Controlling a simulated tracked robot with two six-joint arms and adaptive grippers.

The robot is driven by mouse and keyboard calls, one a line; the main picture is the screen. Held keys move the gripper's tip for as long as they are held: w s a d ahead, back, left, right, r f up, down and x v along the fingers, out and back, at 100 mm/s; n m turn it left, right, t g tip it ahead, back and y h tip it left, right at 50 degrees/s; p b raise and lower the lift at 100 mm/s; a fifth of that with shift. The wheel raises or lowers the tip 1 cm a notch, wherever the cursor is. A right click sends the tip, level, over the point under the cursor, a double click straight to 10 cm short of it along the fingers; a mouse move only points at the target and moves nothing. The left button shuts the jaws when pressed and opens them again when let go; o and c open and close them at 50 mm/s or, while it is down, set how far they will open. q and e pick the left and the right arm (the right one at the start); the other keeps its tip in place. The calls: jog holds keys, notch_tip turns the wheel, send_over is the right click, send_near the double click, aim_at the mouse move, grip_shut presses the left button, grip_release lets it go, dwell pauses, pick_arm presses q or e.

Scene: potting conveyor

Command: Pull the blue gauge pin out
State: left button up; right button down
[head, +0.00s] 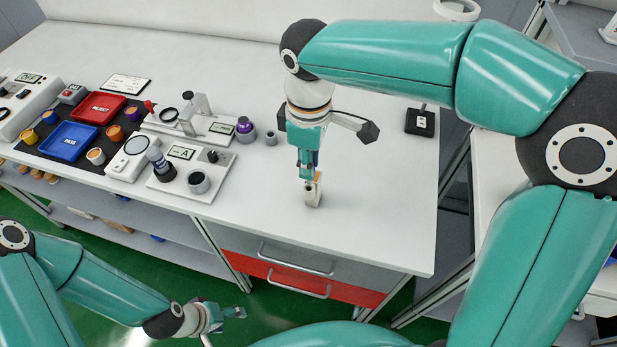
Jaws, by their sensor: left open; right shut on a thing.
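My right gripper (307,176) points down at a small pale block (313,194) on the white bench. It is shut at the top of the block, and its fingers hide most of what they hold. A bit of dark blue (316,158) shows beside the fingers, which looks like the blue gauge pin. I cannot tell how deep the pin sits in the block. A small orange spot shows at the block's top right. My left gripper (236,313) is open and empty, low in front of the bench, far from the block.
Left of the block stand a grey ring (271,138), a purple-topped part (244,126) and several gauge fixtures. Further left are a red tray (99,93) and a blue tray (69,157). A black box (420,122) stands to the right. Bench around the block is clear.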

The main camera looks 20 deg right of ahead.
jog(key=shift+r, duration=0.15)
jog(key=shift+r+p, duration=1.3)
jog(key=shift+r, duration=0.15)
notch_tip(320, 180, up, 7)
jog(key=p, duration=0.6)
jog(key=shift+f, duration=0.2)
jog(key=shift+f, duration=0.15)
